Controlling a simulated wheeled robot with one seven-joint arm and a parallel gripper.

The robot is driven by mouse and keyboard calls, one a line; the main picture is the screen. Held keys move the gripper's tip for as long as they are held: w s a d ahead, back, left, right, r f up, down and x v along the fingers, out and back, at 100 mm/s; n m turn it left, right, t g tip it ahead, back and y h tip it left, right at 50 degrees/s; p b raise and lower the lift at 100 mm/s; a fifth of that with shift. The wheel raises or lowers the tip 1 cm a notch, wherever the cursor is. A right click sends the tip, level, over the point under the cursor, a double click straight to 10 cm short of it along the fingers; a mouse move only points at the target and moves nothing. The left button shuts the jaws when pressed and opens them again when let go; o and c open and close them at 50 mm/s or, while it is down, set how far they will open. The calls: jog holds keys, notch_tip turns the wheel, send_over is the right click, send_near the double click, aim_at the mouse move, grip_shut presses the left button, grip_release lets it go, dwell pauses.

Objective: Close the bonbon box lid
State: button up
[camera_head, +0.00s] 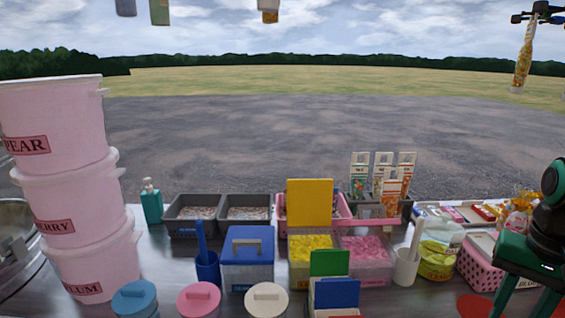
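No label that I can read marks the bonbon box. A clear box of yellow sweets (311,274) stands mid-counter, with a yellow lid (310,202) raised upright at its back. A clear box of pink sweets (366,277) stands beside it on the right, its top open. Nearer, a green lid (329,263) and a blue lid (337,293) stand raised; their boxes are mostly cut off below. My gripper (517,304) is at the lower right, far from these lids. Its two fingers point down, spread apart, with nothing seen between them; their tips are near or past the bottom edge.
A blue-lidded container (249,274) stands left of the yellow sweets. A white cup (405,268) with a tool and a yellow-green tub (436,259) stand between the boxes and my gripper. Stacked pink tubs (95,270) fill the left. Round lidded jars (199,300) line the front.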

jog(key=shift+n, duration=0.9)
jog(key=s, duration=0.1)
jog(key=s+f, duration=0.1)
jog(key=s, duration=0.1)
jog(key=s+f, duration=0.1)
jog(key=shift+s+d+f, duration=0.15)
jog(key=shift+s+f, duration=0.1)
jog(key=shift+s, duration=0.1)
jog(key=shift+s+f, duration=0.1)
grip_shut()
jog(key=w+r+n, duration=0.2)
jog(key=w+r, duration=0.7)
jog(key=w, duration=0.3)
jog(key=w+a+r+n, duration=0.2)
jog(key=w+a+r, duration=0.35)
jog(key=w, duration=0.25)
jog(key=w+a+r+n+t, duration=0.1)
jog(key=w+a+r, duration=0.45)
jog(key=w, duration=0.25)
jog(key=w+a+r+n, duration=0.2)
jog(key=w+a+r, duration=0.3)
jog(key=w+a, duration=0.15)
jog(key=shift+d+f, duration=0.15)
jog(key=shift+f, duration=3.15)
jog(key=shift+d+f, duration=0.1)
jog(key=shift+f, duration=3.2)
